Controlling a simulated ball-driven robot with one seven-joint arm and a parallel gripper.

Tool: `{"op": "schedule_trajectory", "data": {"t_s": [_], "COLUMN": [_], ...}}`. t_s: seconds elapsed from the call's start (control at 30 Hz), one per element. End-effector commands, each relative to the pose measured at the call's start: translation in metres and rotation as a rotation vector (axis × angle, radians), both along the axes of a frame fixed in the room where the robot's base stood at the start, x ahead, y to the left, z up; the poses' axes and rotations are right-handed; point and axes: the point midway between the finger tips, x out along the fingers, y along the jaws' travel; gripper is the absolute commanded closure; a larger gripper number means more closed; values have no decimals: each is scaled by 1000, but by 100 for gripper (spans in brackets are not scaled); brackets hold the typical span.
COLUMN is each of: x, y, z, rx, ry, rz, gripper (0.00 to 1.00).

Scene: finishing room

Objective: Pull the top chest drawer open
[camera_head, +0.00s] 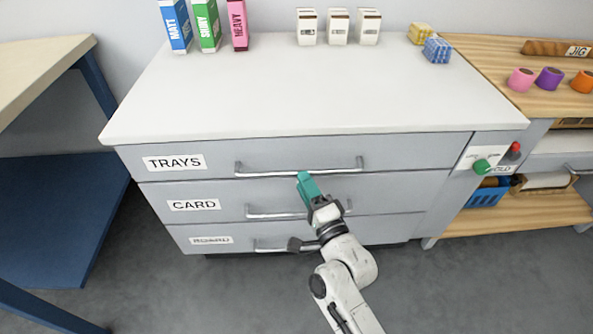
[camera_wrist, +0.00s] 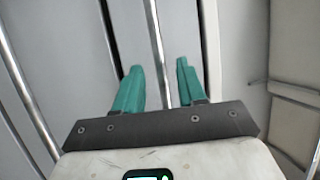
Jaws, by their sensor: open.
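The chest (camera_head: 440,185) has a stack of grey drawers. The top drawer (camera_head: 270,151), labelled TRAYS, is closed, its front in line with those below. Its silver bar handle (camera_head: 345,168) runs across the front. My gripper (camera_head: 305,178) is at the lower edge of this handle, near its middle. In the wrist view the teal fingers of my gripper (camera_wrist: 159,82) are open, with a silver bar (camera_wrist: 155,40) passing between them. I cannot tell whether either finger touches the bar.
Below are the CARD drawer (camera_head: 235,205) and a lower drawer (camera_head: 245,233), both closed. Cartons and small boxes stand on the white top (camera_head: 320,95). A green knob (camera_head: 481,166) is on the right panel. A blue-framed table (camera_head: 50,200) stands left. Grey floor (camera_head: 220,290) in front is clear.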

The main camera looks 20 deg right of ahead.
Motion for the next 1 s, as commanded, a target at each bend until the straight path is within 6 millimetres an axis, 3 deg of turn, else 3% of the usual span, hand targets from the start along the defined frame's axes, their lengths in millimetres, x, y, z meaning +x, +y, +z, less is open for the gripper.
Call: {"op": "schedule_trajectory", "data": {"t_s": [0.1, 0.3, 0.67, 1.0], "x": [20, 39, 44, 44], "y": [2, 4, 4, 4], "z": [5, 7, 8, 8], "rx": [-1, -2, -1, -2], "ry": [0, 1, 2, 2], "rz": [1, 2, 2, 1], "gripper": [60, 60, 60, 91]}}
